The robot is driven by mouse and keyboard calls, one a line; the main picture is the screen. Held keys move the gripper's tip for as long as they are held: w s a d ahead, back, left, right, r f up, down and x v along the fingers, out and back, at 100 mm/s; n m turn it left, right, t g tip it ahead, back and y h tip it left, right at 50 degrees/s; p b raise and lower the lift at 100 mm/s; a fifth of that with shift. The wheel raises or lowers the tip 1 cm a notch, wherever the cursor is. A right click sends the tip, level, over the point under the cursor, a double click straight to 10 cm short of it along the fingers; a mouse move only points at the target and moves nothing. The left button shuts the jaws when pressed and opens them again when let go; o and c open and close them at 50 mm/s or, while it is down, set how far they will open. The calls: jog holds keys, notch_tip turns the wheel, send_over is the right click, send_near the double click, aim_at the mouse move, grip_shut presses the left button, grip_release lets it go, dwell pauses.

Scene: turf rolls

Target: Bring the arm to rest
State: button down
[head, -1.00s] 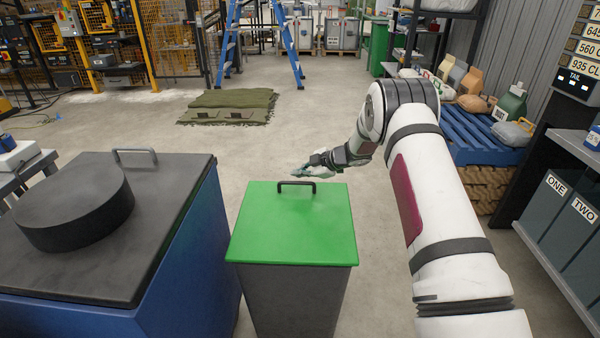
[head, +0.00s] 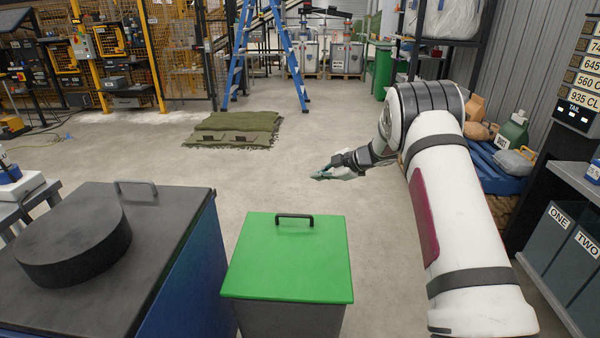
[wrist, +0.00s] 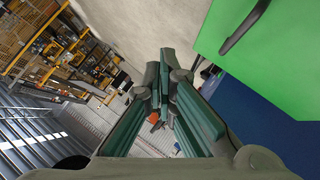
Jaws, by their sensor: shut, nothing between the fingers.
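My gripper (head: 322,175) is at the end of my white arm in the head view, above the open floor.
A blue bin with a black lid (head: 175,235) and a round black disc (head: 72,242) stands left. Green turf (head: 235,130) lies on the floor behind. A blue pallet (head: 490,165) with sacks and a shelf with bins ONE and TWO (head: 560,235) are right. Mid floor is clear.

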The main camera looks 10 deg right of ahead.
jog(key=d+r+m+t+h, duration=0.2)
jog(key=r+m+h, duration=0.1)
jog(key=r, duration=0.6)
jog(key=d+r+m+t+h, duration=0.2)
jog(key=r, duration=0.7)
jog(key=s+d+r+m+h, duration=0.3)
jog(key=s+r+m+h, duration=0.25)
jog(key=s+r, duration=0.5)
jog(key=s+a+f+m+g+h, duration=0.1)
jog(key=s+a+m+g, duration=0.15)
jog(key=s, duration=0.85)
jog(key=s+a+m+g, duration=0.1)
jog(key=s+m+g, duration=0.15)
jog(key=s, duration=0.85)
jog(key=s+a+f+m+g+y, duration=0.1)
jog(key=s+a+f+g, duration=0.2)
jog(key=s, duration=0.7)
jog(key=s+a+f+g+y, duration=0.1)
jog(key=s+a+f+y, duration=0.15)
jog(key=s+a, duration=0.45)
jog(key=s+a+f+m+g+y, duration=0.15)
jog(key=s+f, duration=0.25)
jog(key=s, duration=0.8)
notch_tip(320, 180, up, 15)
jog(key=t+p, duration=0.2)
jog(key=p, duration=1.1)
jog(key=shift+w+d+n+h, duration=0.15)
jog(key=shift+n+h, duration=0.15)
jog(key=shift+h, duration=0.15)
jog(key=shift+t, duration=0.25)
